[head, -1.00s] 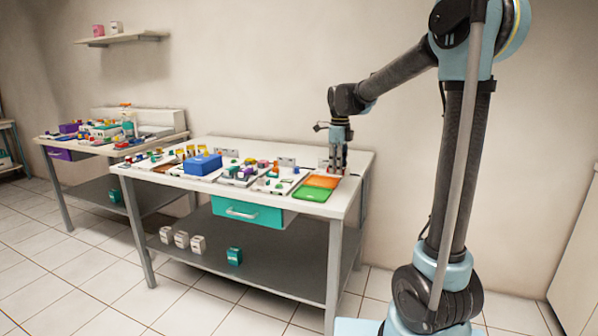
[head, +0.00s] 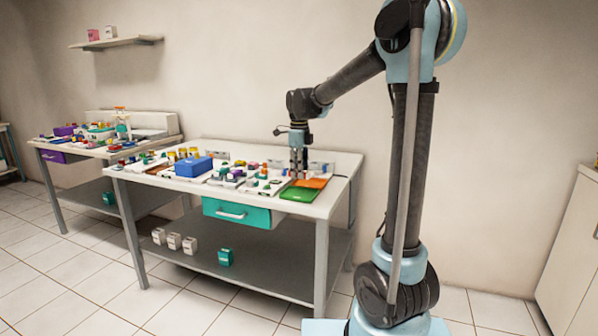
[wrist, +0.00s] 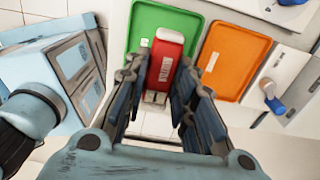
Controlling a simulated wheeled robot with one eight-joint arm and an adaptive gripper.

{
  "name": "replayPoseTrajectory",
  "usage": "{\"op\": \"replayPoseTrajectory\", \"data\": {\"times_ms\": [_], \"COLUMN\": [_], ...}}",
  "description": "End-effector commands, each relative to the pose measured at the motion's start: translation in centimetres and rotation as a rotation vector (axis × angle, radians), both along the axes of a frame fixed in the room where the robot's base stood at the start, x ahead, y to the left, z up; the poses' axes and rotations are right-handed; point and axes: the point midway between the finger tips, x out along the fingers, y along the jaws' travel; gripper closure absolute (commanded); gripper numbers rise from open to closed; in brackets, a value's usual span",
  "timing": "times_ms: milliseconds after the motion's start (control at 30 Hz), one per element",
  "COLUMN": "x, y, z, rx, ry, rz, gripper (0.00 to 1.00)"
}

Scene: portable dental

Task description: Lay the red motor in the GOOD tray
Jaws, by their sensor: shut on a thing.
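In the wrist view, my gripper (wrist: 160,75) is shut on a red motor (wrist: 167,50) with a pale label and a metal end. The motor shows in front of the green tray (wrist: 143,18); I cannot tell whether it touches it. An orange tray (wrist: 235,60) lies to the right. In the head view, my gripper (head: 298,174) points down at the back of the trays, with the green tray (head: 299,194) in front and the orange tray (head: 314,182) just right. The motor is too small to tell there. No GOOD marking is legible.
A white table (head: 325,200) carries a blue box (head: 194,166) and several small parts left of the trays. A teal drawer (head: 237,213) hangs under its front. Small signs stand behind the trays. A second cluttered table (head: 95,148) stands at the far left.

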Motion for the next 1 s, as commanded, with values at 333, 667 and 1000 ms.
{"op": "replayPoseTrajectory", "data": {"times_ms": [333, 667, 1000], "x": [0.0, 0.0, 0.0], "y": [0.0, 0.0, 0.0], "z": [-2.3, -4.9, -6.7], "rx": [0.000, 0.000, 0.000], "ry": [0.000, 0.000, 0.000], "rz": [-0.001, -0.001, 0.000], "gripper": [1.00, 1.00, 1.00]}}
